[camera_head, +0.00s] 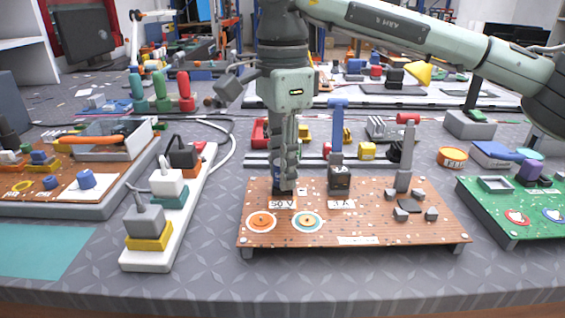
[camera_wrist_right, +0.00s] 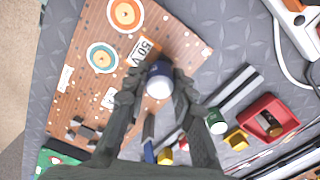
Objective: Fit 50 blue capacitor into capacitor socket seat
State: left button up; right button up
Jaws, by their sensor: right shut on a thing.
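My right gripper (camera_head: 286,178) points down at the back left of the brown circuit board (camera_head: 375,215), just behind its "50 V" label (camera_head: 282,204). It is shut on a dark blue capacitor (camera_head: 283,188), mostly hidden by the fingers in the head view. In the right wrist view the capacitor's pale round top (camera_wrist_right: 159,82) shows between the fingertips (camera_wrist_right: 157,92), close to the "50 V" label (camera_wrist_right: 143,50). The socket seat under it is hidden, so I cannot tell whether the capacitor is seated or just above the board. My left gripper is not in view.
A black block with a blue upright (camera_head: 338,130) stands close right of the gripper. A grey post (camera_head: 404,160) stands further right. A white power strip with plugs (camera_head: 145,255) lies left. A green board (camera_head: 525,210) lies right. A rail and red box are behind.

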jog(key=shift+f, duration=0.3)
jog(key=o, duration=1)
notch_tip(320, 180, up, 12)
jog(key=shift+r, duration=0.1)
